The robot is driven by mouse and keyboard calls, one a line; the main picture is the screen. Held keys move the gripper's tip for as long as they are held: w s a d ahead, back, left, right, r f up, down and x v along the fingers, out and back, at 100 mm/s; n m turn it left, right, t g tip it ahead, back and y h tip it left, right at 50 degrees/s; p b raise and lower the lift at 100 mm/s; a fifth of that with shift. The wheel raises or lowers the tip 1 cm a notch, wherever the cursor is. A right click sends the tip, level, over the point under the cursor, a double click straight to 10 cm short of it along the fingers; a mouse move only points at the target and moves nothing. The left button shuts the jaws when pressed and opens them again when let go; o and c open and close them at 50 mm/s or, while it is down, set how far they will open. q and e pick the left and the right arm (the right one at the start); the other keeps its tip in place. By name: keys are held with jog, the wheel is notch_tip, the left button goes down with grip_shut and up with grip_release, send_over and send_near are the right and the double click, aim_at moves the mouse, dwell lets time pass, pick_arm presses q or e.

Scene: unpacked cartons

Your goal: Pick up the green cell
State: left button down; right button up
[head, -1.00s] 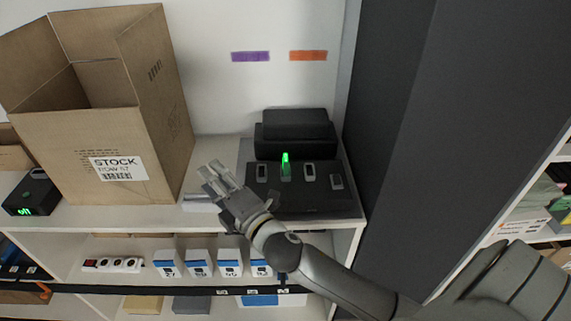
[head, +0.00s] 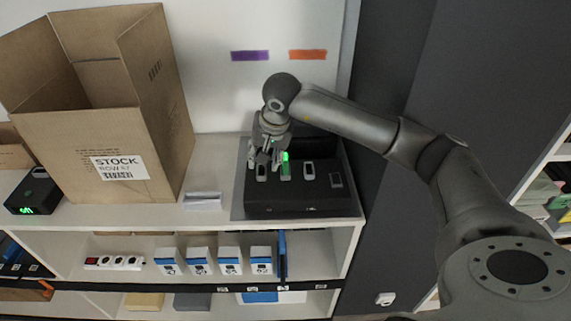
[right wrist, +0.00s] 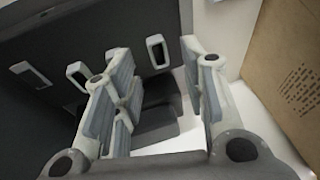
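The green cell (head: 286,167) stands upright in the black charger block (head: 300,208), its top glowing green in the head view. My right gripper (head: 264,157) is over the left part of the block, its fingers pointing down just left of the green cell. In the right wrist view the right gripper (right wrist: 165,98) is open, with a wide empty gap between its fingers. That view shows several slots or cells in the dark block, but I cannot tell which one is the green cell. My left gripper is not in view.
A tall open carton (head: 85,150) stands left of the block on the shelf, with a small black device (head: 33,195) beyond it. A grey flat item (head: 203,202) lies between carton and block. A dark panel (head: 410,100) rises to the right.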

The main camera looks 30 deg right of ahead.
jog(key=h, duration=0.2)
send_near(285, 157)
jog(key=a, duration=0.1)
jog(key=shift+h, duration=0.3)
jog(key=x, duration=0.2)
jog(key=p+x, duration=0.1)
jog(key=x, duration=0.1)
jog(key=shift+d+f+p, duration=0.3)
jog(key=shift+f, duration=0.1)
jog(key=shift+w+d+f, duration=0.1)
jog(key=shift+w+f, duration=0.1)
jog(key=shift+f, duration=0.3)
jog(key=shift+w+d+f+p, duration=0.1)
jog(key=shift+f+p, duration=0.15)
jog(key=shift+p, duration=0.25)
jog(key=p+x, duration=0.1)
jog(key=x, duration=0.2)
jog(key=shift+w+f+p, duration=0.1)
jog(key=shift+f+p, duration=0.05)
jog(key=shift+p, duration=0.25)
jog(key=shift+w+d+f, duration=0.15)
jog(key=shift+w+f, duration=0.05)
jog(key=shift+f, duration=0.35)
grip_shut()
jog(key=shift+r, duration=0.1)
